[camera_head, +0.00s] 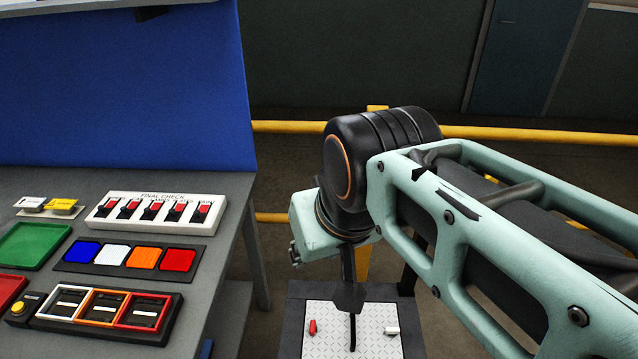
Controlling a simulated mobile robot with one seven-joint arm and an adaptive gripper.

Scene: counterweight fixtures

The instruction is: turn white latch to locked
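A small white latch-like piece (391,331) sits at the right of a light, patterned metal plate (333,345) at the bottom middle. A small red piece (312,327) sits at the left of the same plate. I cannot read any locked or unlocked marking by them. My gripper (351,330) points down over the plate between the two pieces, left of the white one and apart from it in the picture. It shows as one narrow dark shape, so its opening is hidden. I see nothing held in it.
A grey workbench (215,250) at left carries a white switch panel (152,212) with several red switches, a row of coloured squares (128,256), a green tray (32,244), and white and yellow tags (48,204). Yellow rails (285,127) run behind my arm.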

